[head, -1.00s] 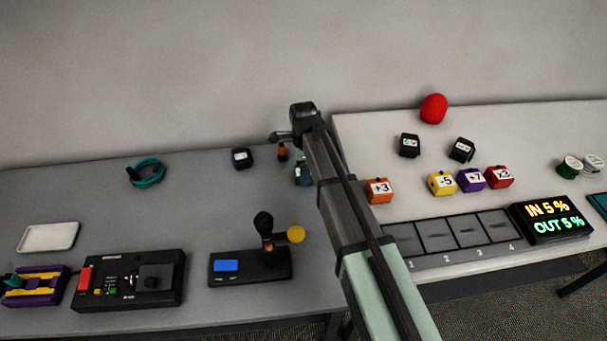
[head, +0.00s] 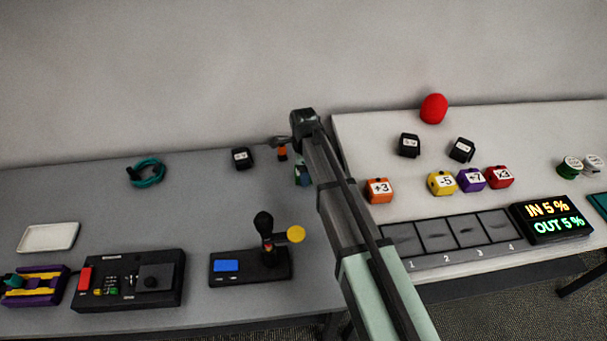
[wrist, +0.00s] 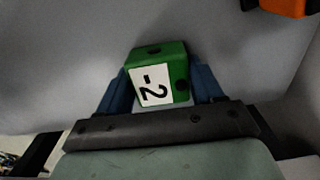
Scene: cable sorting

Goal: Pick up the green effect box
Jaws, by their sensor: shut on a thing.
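The green effect box (wrist: 173,64) shows in the wrist view, a small cube with a white label reading "-2". It sits between the two blue fingers of my gripper (wrist: 160,88), which is shut on it. In the head view, my gripper (head: 302,177) is near the right end of the grey table, and my arm hides most of it. The green box cannot be made out there. Whether it touches the table is not clear.
An orange item (head: 282,153) stands close behind my gripper, with a black cube (head: 242,158) to its left. A joystick device (head: 250,264) is in front. The white table (head: 345,135) with orange, yellow, purple and red boxes lies to the right.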

